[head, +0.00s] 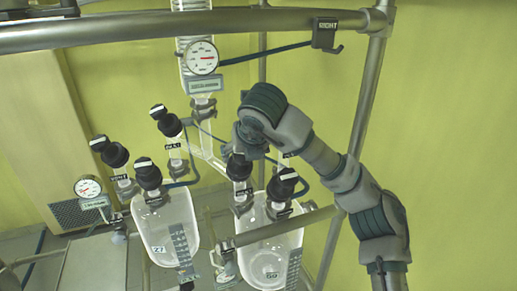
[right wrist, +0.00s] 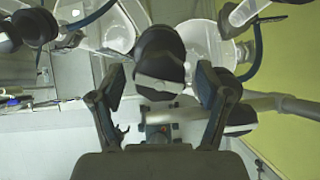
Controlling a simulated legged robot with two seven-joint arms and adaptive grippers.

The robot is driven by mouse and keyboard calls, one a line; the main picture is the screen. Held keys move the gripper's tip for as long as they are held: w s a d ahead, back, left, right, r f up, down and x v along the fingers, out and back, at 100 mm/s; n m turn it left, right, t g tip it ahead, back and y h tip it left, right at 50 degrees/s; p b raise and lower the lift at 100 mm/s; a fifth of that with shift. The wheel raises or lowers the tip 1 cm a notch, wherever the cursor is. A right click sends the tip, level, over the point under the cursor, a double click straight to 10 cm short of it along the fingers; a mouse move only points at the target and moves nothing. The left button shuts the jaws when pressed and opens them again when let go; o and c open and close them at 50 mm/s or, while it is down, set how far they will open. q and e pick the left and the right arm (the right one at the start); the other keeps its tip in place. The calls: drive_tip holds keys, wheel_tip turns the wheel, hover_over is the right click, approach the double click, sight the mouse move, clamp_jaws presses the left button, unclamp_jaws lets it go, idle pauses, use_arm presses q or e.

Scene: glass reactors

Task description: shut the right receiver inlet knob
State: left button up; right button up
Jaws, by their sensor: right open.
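The right receiver (head: 268,245) is a clear glass vessel at the lower middle of the head view. A black knob (head: 239,169) stands on its left neck, partly covered by my right gripper (head: 250,145), which is just above it. Another black knob (head: 287,184) with a white bar is on its right side. In the right wrist view, my right gripper (right wrist: 160,82) is open, with one finger on each side of a black knob (right wrist: 160,55). That knob's white bar runs nearly across, from finger to finger. Finger contact is not clear. My left gripper is out of view.
The left receiver (head: 165,225) and several more black knobs, one being the knob at the far left (head: 110,151), stand to the left. A gauge (head: 202,58) hangs above. A metal rail (head: 180,28) crosses the top; another bar (head: 285,226) crosses before the right receiver.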

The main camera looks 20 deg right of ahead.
drive_tip(key=n+p, duration=0.2)
drive_tip(key=n, duration=0.3)
drive_tip(key=shift+r+y, duration=0.15)
drive_tip(key=shift+y, duration=0.15)
drive_tip(key=n+p, duration=0.2)
drive_tip(key=n, duration=0.3)
drive_tip(key=shift+d+y, duration=0.1)
drive_tip(key=shift+y, duration=0.2)
drive_tip(key=n+g+p, duration=0.1)
drive_tip(key=n+p, duration=0.1)
drive_tip(key=n, duration=0.3)
drive_tip(key=shift+p, duration=0.3)
drive_tip(key=n+p, duration=0.2)
drive_tip(key=n, duration=0.3)
drive_tip(key=shift+w, duration=0.1)
drive_tip(key=n+g+p, duration=0.1)
drive_tip(key=n+p, duration=0.1)
drive_tip(key=n, duration=0.2)
drive_tip(key=shift+n, duration=0.3)
drive_tip(key=n+p, duration=0.2)
drive_tip(key=n, duration=0.2)
drive_tip(key=shift+n+g, duration=0.3)
drive_tip(key=n, duration=0.3)
drive_tip(key=n+h, duration=0.1)
drive_tip(key=n, duration=0.3)
drive_tip(key=s+r+b, duration=0.2)
drive_tip(key=s+r, duration=0.2)
drive_tip(key=s, duration=0.5)
drive_tip(key=shift+s+d+r, duration=0.2)
drive_tip(key=shift+d, duration=0.05)
